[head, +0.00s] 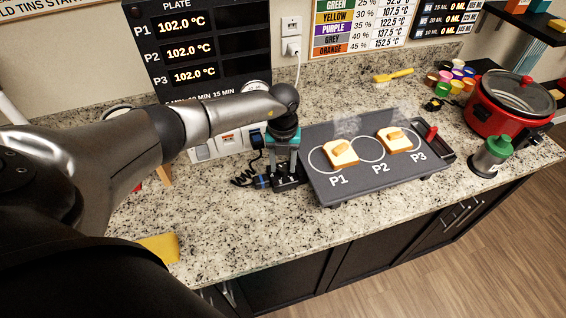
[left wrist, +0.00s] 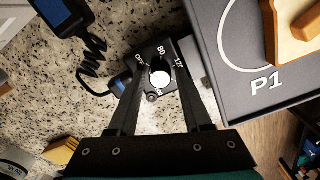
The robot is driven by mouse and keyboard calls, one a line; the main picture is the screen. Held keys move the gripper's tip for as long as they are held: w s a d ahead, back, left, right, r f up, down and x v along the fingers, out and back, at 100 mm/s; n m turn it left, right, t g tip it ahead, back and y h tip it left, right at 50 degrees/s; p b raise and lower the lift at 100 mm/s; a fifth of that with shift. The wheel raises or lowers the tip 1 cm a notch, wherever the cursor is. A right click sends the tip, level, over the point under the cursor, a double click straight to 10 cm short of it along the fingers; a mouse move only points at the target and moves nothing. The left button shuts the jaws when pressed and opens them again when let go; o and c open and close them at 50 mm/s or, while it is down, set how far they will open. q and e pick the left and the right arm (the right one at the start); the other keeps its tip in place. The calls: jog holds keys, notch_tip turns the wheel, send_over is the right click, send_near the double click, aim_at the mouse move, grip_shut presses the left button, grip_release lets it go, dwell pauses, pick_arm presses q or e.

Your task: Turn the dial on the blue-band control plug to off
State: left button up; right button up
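The control plug (head: 291,183) is a black box on the counter at the left end of the griddle (head: 330,180). In the left wrist view, the plug (left wrist: 160,52) has marks including OFF and 80 around a white round dial (left wrist: 161,79). A blue band (left wrist: 121,83) is on its cord, left of the box; the band also shows in the head view (head: 262,182). My left gripper (left wrist: 162,72) points down over the plug, its fingers open on either side of the dial. I cannot tell whether they touch it or where the dial points. My right gripper is not in view.
Bread slices (head: 341,153) lie on the griddle. A meter with a blue screen (left wrist: 65,15) and coiled cord is left of the plug. A red cooker (head: 508,103) and green-lidded jar (head: 491,157) stand right. A yellow sponge (head: 160,247) lies at the front left.

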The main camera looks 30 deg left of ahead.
aim_at(283, 168)
pick_arm(q)
notch_tip(283, 168, up, 15)
jog(key=shift+r+b, duration=0.15)
jog(key=shift+b, duration=0.3)
dwell(0.6)
